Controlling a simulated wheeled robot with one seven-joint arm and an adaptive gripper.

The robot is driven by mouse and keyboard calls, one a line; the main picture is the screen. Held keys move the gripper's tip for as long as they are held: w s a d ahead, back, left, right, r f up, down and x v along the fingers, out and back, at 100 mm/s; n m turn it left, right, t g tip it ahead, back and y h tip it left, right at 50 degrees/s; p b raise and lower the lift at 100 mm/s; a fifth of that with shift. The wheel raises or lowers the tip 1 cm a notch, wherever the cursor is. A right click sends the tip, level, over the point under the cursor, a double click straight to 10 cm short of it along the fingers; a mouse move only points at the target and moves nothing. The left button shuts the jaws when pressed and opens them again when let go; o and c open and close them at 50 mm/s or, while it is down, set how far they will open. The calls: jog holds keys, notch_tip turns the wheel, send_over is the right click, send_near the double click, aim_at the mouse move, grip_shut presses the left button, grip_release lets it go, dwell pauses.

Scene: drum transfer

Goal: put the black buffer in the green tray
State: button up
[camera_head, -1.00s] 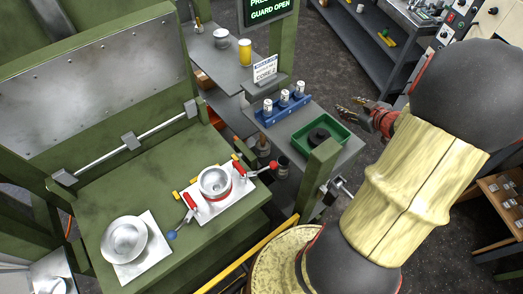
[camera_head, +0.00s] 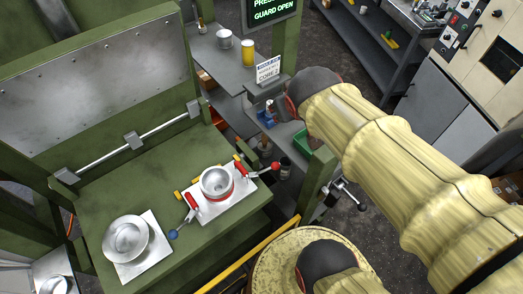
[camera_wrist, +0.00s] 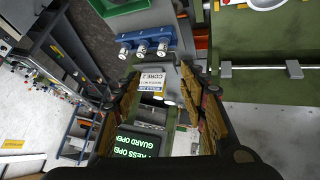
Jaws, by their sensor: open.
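In the head view, only a left part of the green tray (camera_head: 302,142) shows on the grey shelf; my arm covers the rest. In the wrist view, the tray's edge (camera_wrist: 118,8) shows at the top, cut off by the frame. The black buffer cannot be made out for certain in either current view; a black round object lies in the tray in the earlier frame. My gripper (camera_wrist: 165,90) shows in the wrist view with its fingers apart and nothing seen between them. In the head view it is hidden behind my arm.
A blue rack (camera_wrist: 148,42) with white-capped vials stands by the tray. A sign (camera_head: 267,69), yellow cup (camera_head: 248,53) and metal cup (camera_head: 224,38) stand on the back shelf. The green press bench (camera_head: 160,190) holds a clamped bowl (camera_head: 217,183). A green post (camera_head: 316,178) rises near the tray.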

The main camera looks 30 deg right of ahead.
jog(key=s+a+n+g+y, duration=0.1)
jog(key=s+a+y, duration=0.2)
jog(key=s+a, duration=0.5)
jog(key=a+f, duration=0.1)
jog(key=a, duration=0.3)
jog(key=shift+s+a+g+y, duration=0.2)
jog(key=shift+a+g+y, duration=0.1)
jog(key=shift+a, duration=0.05)
notch_tip(320, 180, down, 5)
jog(key=b, duration=0.5)
jog(key=shift+r, duration=0.15)
jog(key=shift+c, duration=0.5)
